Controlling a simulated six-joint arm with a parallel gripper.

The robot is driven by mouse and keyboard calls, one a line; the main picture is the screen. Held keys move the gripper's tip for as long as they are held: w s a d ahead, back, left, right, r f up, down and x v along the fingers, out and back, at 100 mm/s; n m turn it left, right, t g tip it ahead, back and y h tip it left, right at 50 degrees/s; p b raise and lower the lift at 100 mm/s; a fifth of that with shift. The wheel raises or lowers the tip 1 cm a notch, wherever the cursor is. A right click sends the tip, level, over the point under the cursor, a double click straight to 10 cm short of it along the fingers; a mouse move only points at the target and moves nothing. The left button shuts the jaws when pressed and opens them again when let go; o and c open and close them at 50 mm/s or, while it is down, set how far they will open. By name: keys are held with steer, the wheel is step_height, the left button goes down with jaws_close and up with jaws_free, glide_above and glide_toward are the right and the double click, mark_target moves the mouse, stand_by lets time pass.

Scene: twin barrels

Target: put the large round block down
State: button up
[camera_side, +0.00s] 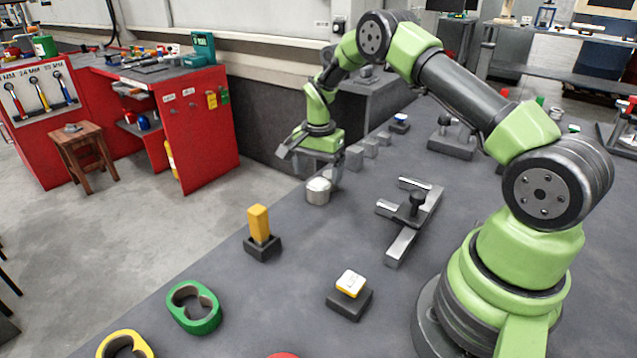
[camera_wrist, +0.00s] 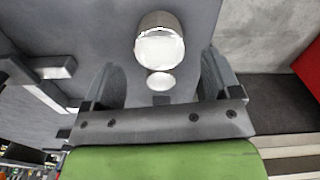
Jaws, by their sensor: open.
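The large round block (camera_side: 318,192) is a short silvery cylinder with a pale top. In the side view it stands upright, seemingly on the dark table (camera_side: 300,290), just below my gripper (camera_side: 317,172). In the wrist view the block (camera_wrist: 158,42) shows beyond the middle of the jaws. A smaller pale disc (camera_wrist: 160,82) shows nearer the palm; I cannot tell whether it is part of the block. My gripper (camera_wrist: 160,70) is open, its two fingers apart on either side, and I see no finger touching the block. The exact gap to the block is unclear.
Several grey blocks (camera_side: 370,147) stand in a row behind. A yellow block (camera_side: 258,223) stands in a dark holder in front. A green double-ring piece (camera_side: 183,318) lies at the front left. The table's left edge is near.

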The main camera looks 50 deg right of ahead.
step_height(320, 180, up, 8)
steer(key=f, duration=0.1)
step_height(320, 180, up, 10)
steer(key=n+t, duration=0.2)
glide_above(318, 183)
steer(key=s+a, duration=0.2)
steer(key=a, duration=0.3)
steer(key=s+a+r+n+t, duration=0.2)
steer(key=s+a+r+n, duration=0.25)
steer(key=s+r, duration=0.25)
steer(key=s+a+r+n+t+y, duration=0.1)
steer(key=s+a+n, duration=0.1)
steer(key=s, duration=0.5)
steer(key=s+a+r+n+t+y, duration=0.1)
steer(key=s+a+n+t, duration=0.1)
steer(key=s+a, duration=0.3)
steer(key=s+n, duration=0.1)
steer(key=s, duration=0.2)
steer(key=shift+a+n, duration=0.25)
steer(key=shift+n, duration=0.1)
